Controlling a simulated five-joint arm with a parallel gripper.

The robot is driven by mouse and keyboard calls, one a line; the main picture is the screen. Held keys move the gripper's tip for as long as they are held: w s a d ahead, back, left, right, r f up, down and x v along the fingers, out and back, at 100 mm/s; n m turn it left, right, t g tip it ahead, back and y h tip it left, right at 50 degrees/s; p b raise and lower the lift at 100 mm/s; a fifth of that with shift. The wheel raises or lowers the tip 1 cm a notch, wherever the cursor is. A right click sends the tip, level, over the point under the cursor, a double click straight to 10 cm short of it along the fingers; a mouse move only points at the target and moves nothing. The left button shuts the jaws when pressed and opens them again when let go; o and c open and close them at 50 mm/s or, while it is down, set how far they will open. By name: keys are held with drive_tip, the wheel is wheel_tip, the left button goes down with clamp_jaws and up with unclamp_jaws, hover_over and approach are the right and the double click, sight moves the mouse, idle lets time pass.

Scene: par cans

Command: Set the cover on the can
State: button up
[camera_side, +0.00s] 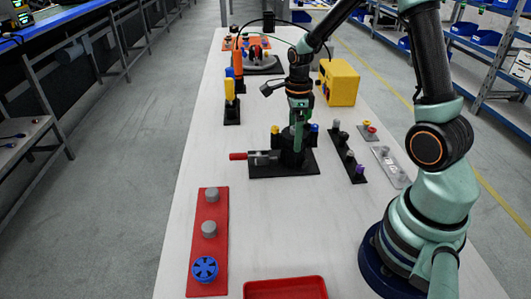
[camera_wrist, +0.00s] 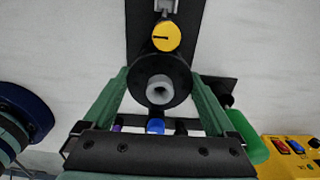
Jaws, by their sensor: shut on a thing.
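My gripper (camera_side: 299,108) points down over the black can (camera_side: 292,153), which stands on a black base plate (camera_side: 268,169). In the wrist view the two green fingers (camera_wrist: 160,88) close on the sides of a round black cover (camera_wrist: 178,96) with a grey knob in its middle. The cover is over or on the can; I cannot tell whether it touches the can's rim, as the fingers and the dark colours hide the join.
A yellow knob (camera_wrist: 166,37) and a blue knob (camera_wrist: 156,126) stand close around the can, and a red handle (camera_side: 238,156) sticks out left. A yellow box (camera_side: 339,84) stands behind right. A red plate (camera_side: 208,255) with knobs lies in front left, near a red tray (camera_side: 286,284).

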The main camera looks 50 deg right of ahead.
drive_tip(key=shift+f, duration=0.1)
idle(0.5)
drive_tip(key=o, duration=0.9)
wheel_tip(320, 180, up, 12)
drive_tip(key=shift+r, duration=0.1)
idle(0.4)
drive_tip(key=s+a+r+n+t, duration=0.2)
drive_tip(key=a+n, duration=0.2)
drive_tip(key=n, duration=0.5)
drive_tip(key=s+a+r+n+t, duration=0.1)
drive_tip(key=s+a+n, duration=0.2)
drive_tip(key=n, duration=0.6)
drive_tip(key=s+a+r+n+t, duration=0.2)
drive_tip(key=a+n, duration=0.3)
drive_tip(key=n, duration=0.4)
drive_tip(key=shift+s+a+r+t, duration=0.3)
drive_tip(key=shift+s+a, duration=0.05)
drive_tip(key=shift+s, duration=0.3)
